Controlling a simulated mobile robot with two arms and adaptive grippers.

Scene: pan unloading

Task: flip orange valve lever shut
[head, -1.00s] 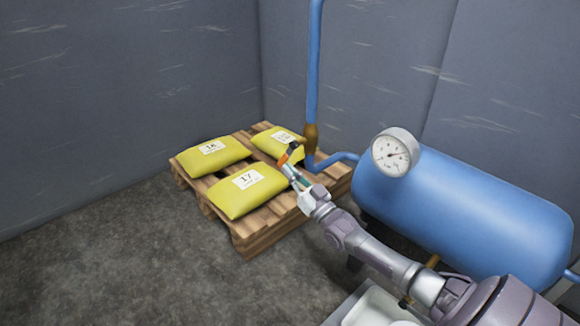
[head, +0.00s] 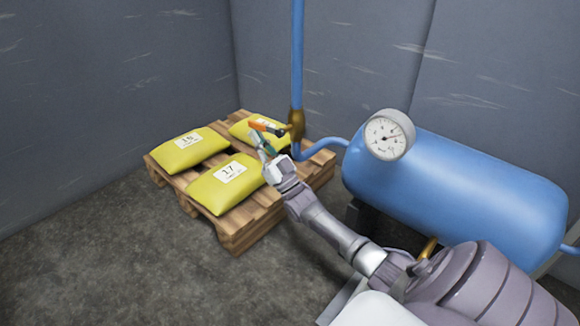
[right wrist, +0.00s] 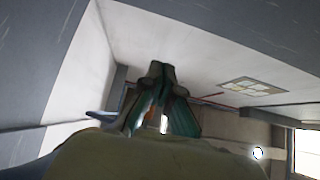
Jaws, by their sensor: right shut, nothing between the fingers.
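The orange valve lever (head: 264,126) sticks out to the left from the brass valve (head: 296,124) on the upright blue pipe, lying close to level in the head view. My right gripper (head: 257,138) is shut and empty, with its fingertips just below the lever's outer end. I cannot tell whether they touch it. My left gripper is not in view.
A wooden pallet (head: 242,236) with yellow sacks (head: 224,184) stands under the lever. A blue tank (head: 460,190) with a round gauge (head: 389,135) is on the right, joined by a blue pipe (head: 297,60). The floor at left is clear.

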